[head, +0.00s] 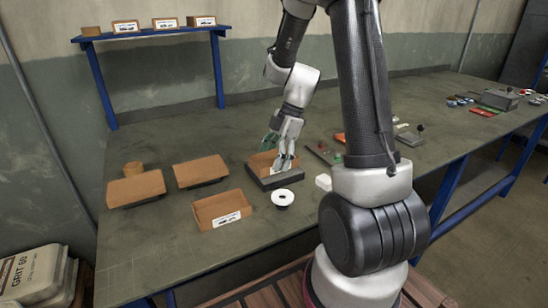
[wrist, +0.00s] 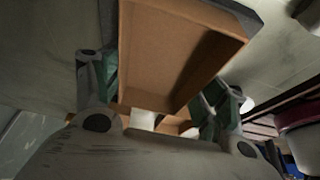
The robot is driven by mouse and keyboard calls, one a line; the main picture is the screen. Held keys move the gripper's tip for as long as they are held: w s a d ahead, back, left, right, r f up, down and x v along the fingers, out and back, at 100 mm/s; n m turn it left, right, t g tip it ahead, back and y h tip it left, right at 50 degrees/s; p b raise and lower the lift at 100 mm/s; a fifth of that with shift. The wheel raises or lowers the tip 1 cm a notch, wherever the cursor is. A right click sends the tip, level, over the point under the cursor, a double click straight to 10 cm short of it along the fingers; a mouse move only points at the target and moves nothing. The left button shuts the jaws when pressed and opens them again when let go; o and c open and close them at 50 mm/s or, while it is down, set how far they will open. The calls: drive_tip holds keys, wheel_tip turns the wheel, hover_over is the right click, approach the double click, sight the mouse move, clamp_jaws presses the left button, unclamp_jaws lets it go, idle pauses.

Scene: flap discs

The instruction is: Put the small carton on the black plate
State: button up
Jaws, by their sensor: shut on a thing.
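The small carton (head: 261,164) is an open-topped brown box. In the head view it is at the black plate (head: 287,180), within the plate's outline; I cannot tell whether it rests on it or hangs just above. My gripper (head: 277,154) reaches down from above and is shut on the carton. In the wrist view the carton (wrist: 180,45) shows its empty inside between my two green-padded fingers (wrist: 160,92). A dark edge, seemingly the plate (wrist: 243,14), shows beyond its upper right corner. The carton's underside is hidden.
Two brown cartons stand at the left (head: 136,189) and left middle (head: 200,172). A labelled open carton (head: 221,209) and a white disc (head: 283,198) are in front. Small parts lie to the right. A blue shelf (head: 150,33) with boxes stands behind. The table's back left is clear.

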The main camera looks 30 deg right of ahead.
drive_tip(key=o, duration=1)
drive_tip(key=v, duration=1.2)
drive_tip(key=s+a+r+m+t+h, duration=0.1)
drive_tip(key=s+r+m+t+h, duration=0.1)
drive_tip(key=s+m, duration=0.7)
drive_tip(key=s+a+r+m+t+h, duration=0.2)
drive_tip(key=s+r+m, duration=0.3)
drive_tip(key=s+m, duration=0.4)
drive_tip(key=shift+s+r+h, duration=0.3)
drive_tip(key=shift+s, duration=1)
drive_tip(key=shift+a, duration=0.15)
